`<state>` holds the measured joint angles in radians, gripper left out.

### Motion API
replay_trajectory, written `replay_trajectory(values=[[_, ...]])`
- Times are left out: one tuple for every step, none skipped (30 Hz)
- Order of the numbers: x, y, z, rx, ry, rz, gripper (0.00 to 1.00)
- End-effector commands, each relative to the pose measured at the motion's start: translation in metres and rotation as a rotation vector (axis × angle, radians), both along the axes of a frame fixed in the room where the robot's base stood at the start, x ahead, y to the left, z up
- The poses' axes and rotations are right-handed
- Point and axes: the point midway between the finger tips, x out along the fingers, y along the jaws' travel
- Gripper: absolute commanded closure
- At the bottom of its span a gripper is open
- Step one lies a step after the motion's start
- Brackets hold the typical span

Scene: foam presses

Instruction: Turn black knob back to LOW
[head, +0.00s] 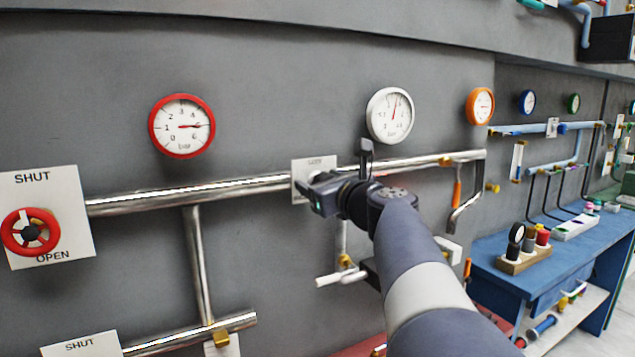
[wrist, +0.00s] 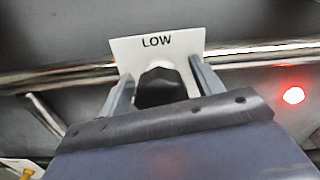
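The black knob (wrist: 158,88) shows in the wrist view in front of a white plate (wrist: 190,42) with the word LOW at its top. The plate also shows in the head view (head: 312,163), where my gripper hides the knob. My gripper (head: 318,190) is at the plate. In the wrist view the two fingers of my gripper (wrist: 161,70) stand on either side of the knob, with small gaps between fingers and knob. The knob's pointing direction is hard to make out.
A metal pipe (head: 240,186) runs behind the plate. A red gauge (head: 182,126) and a white gauge (head: 390,115) hang above. A red valve wheel (head: 28,232) is at the left. A blue bench (head: 510,282) with small parts stands at the right.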

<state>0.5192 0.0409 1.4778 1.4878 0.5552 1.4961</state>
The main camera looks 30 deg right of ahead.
Motion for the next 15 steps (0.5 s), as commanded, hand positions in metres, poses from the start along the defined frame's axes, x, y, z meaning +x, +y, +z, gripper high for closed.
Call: replay_trajectory(values=[[-0.0001, 0.0, 0.0, 0.0, 0.0, 0.0, 0.42], [-0.0002, 0.0, -0.0001, 0.0, 0.0, 0.0, 0.44], [-0.0002, 0.0, -0.0001, 0.0, 0.0, 0.0, 0.48], [-0.0002, 0.0, -0.0001, 0.0, 0.0, 0.0, 0.5], [-0.0002, 0.0, -0.0001, 0.0, 0.0, 0.0, 0.53], [-0.0003, 0.0, -0.0001, 0.0, 0.0, 0.0, 0.56], [-0.0003, 0.0, -0.0001, 0.0, 0.0, 0.0, 0.58], [-0.0003, 0.0, -0.0001, 0.0, 0.0, 0.0, 0.61], [-0.0003, 0.0, -0.0001, 0.0, 0.0, 0.0, 0.64], [-0.0003, 0.0, -0.0001, 0.0, 0.0, 0.0, 0.67], [-0.0003, 0.0, -0.0001, 0.0, 0.0, 0.0, 0.69], [-0.0003, 0.0, -0.0001, 0.0, 0.0, 0.0, 0.72], [-0.0003, 0.0, -0.0001, 0.0, 0.0, 0.0, 0.75], [-0.0003, 0.0, -0.0001, 0.0, 0.0, 0.0, 0.77], [-0.0003, 0.0, -0.0002, 0.0, 0.0, 0.0, 0.8]])
